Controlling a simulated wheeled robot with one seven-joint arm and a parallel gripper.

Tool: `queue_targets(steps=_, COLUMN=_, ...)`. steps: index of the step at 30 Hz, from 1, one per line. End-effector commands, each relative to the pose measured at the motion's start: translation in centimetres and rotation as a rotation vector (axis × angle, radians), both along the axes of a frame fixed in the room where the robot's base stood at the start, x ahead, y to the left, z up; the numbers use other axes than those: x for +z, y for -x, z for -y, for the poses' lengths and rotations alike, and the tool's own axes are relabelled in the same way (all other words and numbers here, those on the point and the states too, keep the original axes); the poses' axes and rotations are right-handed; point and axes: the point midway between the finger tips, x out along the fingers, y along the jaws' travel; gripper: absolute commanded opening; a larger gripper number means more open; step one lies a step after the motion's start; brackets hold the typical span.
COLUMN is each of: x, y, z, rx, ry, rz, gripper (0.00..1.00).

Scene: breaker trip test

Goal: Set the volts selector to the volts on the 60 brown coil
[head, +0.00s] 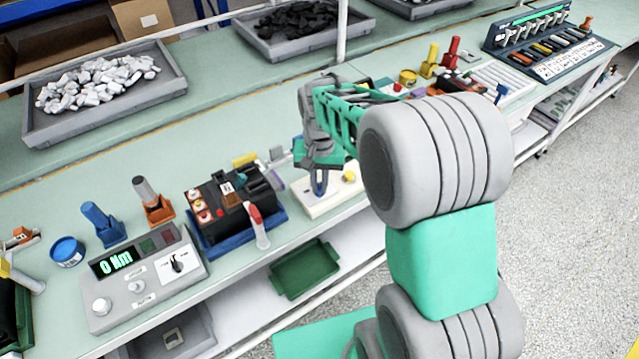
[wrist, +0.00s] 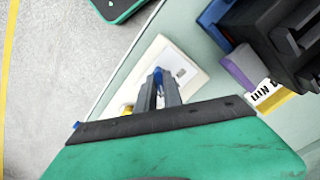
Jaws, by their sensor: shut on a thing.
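My gripper (head: 320,185) is over a cream box (head: 300,203) on the bench, its fingers pointing down. In the wrist view my gripper (wrist: 158,90) is shut on a small blue knob (wrist: 158,74), which stands on the cream box (wrist: 195,80). The fingers hide much of the knob and any marks around it, so I cannot tell its setting. A yellow button (head: 349,177) sits on the same box. I cannot make out a coil marked 60 brown or any volts figure.
A black breaker unit (head: 232,205) in a blue tray stands left of the box. A grey tester (head: 145,277) reading "0 Nm" is farther left. A white tag with dark print (wrist: 262,93) shows near the black unit. A green tray (head: 305,268) lies on the lower shelf.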

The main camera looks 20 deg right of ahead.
Motion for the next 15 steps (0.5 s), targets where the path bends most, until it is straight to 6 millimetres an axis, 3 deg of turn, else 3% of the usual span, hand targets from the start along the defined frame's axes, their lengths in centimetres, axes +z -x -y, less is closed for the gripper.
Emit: queue_targets(steps=15, x=0.14, y=-0.11, z=0.02, rx=-0.133, ry=0.000, rz=0.003, gripper=0.00)
